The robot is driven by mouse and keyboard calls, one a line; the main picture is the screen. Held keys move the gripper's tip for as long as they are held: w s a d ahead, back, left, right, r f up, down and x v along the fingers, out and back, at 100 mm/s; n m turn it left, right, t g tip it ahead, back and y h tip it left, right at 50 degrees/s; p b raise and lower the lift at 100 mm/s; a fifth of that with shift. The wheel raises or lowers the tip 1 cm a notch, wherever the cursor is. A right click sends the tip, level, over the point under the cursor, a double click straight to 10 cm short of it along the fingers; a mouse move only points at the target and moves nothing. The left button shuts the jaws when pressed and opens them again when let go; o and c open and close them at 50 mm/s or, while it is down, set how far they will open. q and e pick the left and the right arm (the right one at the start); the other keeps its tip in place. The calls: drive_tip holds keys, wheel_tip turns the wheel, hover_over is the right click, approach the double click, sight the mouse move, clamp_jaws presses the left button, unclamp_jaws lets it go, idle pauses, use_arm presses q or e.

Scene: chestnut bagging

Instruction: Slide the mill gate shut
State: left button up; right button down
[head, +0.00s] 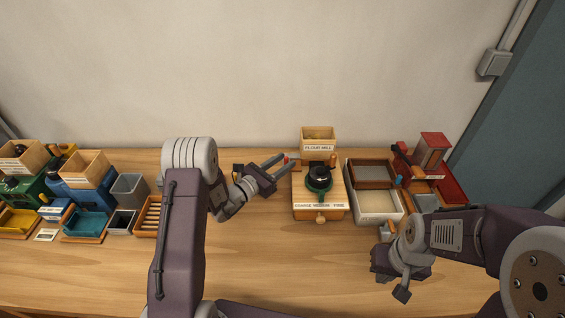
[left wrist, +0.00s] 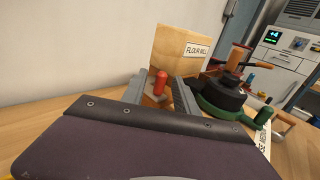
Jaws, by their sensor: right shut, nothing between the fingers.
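The flour mill (head: 319,205) stands at the middle of the table, with a labelled wooden hopper (head: 318,138) and a black and green grinding part (head: 319,180). A small red knob (head: 286,159), apparently the gate's handle, is at its left side. My left gripper (head: 284,162) is open there, its fingers on either side of the knob. The left wrist view shows the red knob (left wrist: 160,82) upright between the grey fingers, with gaps on both sides. The gate plate is mostly hidden. My right gripper (head: 390,285) is shut and empty, low at the right.
Blue and green mills, bins and a slatted rack (head: 148,215) stand at the left. The table front (head: 270,270) is clear between my arms.

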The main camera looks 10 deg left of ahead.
use_arm(q)
clamp_jaws()
idle(1.3)
